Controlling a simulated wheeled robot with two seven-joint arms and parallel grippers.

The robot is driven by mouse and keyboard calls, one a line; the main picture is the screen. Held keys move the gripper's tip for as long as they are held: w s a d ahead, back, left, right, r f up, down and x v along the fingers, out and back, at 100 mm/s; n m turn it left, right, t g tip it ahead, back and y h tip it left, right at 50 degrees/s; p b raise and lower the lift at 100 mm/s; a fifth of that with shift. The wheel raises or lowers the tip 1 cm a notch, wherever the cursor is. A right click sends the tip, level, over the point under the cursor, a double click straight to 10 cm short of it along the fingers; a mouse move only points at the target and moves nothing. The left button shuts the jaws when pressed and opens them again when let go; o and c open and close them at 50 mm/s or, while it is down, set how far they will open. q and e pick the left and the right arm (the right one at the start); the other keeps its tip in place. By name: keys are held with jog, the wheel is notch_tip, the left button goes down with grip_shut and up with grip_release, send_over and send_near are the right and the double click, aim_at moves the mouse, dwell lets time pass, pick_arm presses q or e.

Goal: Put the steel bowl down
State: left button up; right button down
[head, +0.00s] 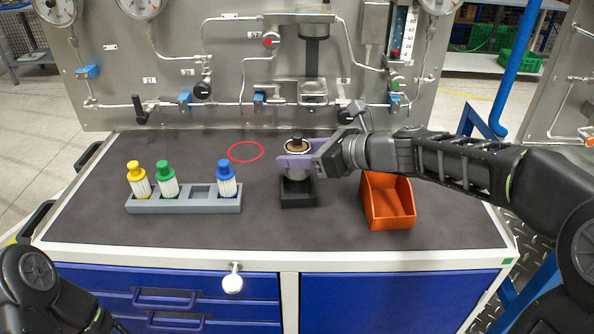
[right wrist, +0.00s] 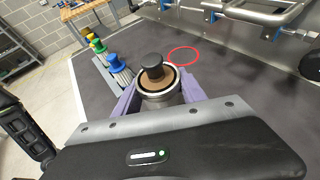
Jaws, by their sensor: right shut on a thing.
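The steel bowl (head: 297,174) is a small round metal cup with a brown inside and a black knob in its middle. My right gripper (head: 294,161) is shut on it, with a purple finger on each side. The bowl is upright over a black block (head: 298,197) on the dark bench top; I cannot tell if it touches the block. In the right wrist view the bowl (right wrist: 160,97) sits between the purple fingers of the right gripper (right wrist: 160,88). A red ring (head: 245,152) is marked on the bench top, left of the bowl. My left gripper is out of view.
A grey rack (head: 184,204) with yellow-, green- and blue-capped bottles stands on the left. An orange bin (head: 388,204) is right of the block, below my right arm. The gauge panel (head: 170,75) with pipes and valves rises behind. Bench top around the ring is clear.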

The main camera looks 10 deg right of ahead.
aim_at(297, 171)
notch_tip(297, 171, down, 4)
jog(key=shift+f+b, duration=0.15)
jog(key=shift+b, duration=0.35)
jog(key=shift+f, duration=0.2)
jog(key=c, duration=0.7)
grip_release()
jog(key=shift+o, duration=0.2)
jog(key=shift+r, duration=0.25)
jog(key=v, duration=1.2)
